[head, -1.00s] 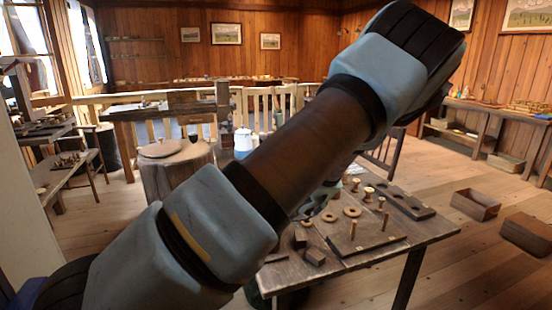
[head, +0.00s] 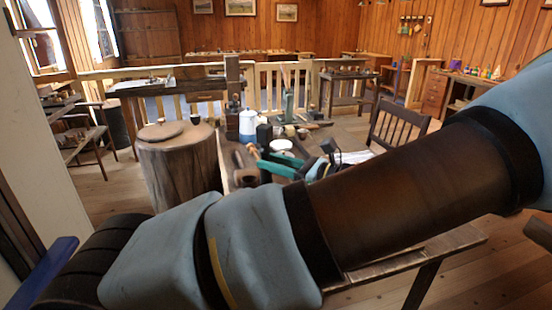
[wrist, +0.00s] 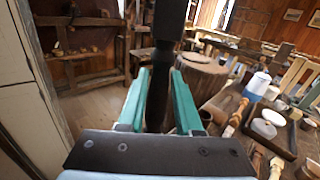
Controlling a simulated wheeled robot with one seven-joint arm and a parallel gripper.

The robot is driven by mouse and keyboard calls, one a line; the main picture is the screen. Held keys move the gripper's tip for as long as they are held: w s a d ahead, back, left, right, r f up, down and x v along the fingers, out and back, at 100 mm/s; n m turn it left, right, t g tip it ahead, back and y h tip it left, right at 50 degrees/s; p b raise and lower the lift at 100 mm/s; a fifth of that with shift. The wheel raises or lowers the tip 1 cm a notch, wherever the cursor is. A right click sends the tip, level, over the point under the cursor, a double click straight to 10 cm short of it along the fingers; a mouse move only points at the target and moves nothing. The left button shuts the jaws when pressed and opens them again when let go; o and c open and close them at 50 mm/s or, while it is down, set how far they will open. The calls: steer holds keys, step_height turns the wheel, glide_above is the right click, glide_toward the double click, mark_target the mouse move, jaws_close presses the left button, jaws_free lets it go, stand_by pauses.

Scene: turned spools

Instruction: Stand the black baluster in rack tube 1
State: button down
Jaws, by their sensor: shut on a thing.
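The black baluster (wrist: 158,92) is a dark turned piece, seen upright in the wrist view between the teal fingers of my gripper (wrist: 160,78). My gripper is shut on it; its upper end runs out of the top of the picture. In the head view my gripper (head: 263,160) shows beyond my arm, over the workbench. I cannot make out the rack or its tube 1 in either current view; my arm covers much of the bench in the head view.
A round wooden stump (head: 180,165) stands left of the bench. A white and blue pot (head: 247,124) stands behind my gripper. A chair (head: 398,125) is beyond the bench. Pale turned pieces (wrist: 276,166) stand at the wrist view's lower right.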

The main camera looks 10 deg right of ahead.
steer(key=shift+f+b, duration=2.7)
steer(key=shift+b, duration=0.1)
steer(key=shift+s+p, duration=0.1)
steer(key=shift+p, duration=0.4)
steer(key=shift+a+f+p, duration=0.1)
steer(key=shift+f+p, duration=0.1)
steer(key=shift+p, duration=0.2)
steer(key=shift+f, duration=0.15)
steer(key=shift+f, duration=0.5)
steer(key=shift+f, duration=0.15)
steer(key=shift+f+b, duration=0.55)
steer(key=shift+f, duration=0.6)
steer(key=shift+f, duration=0.1)
steer(key=shift+f+b, duration=0.65)
steer(key=shift+f, duration=0.75)
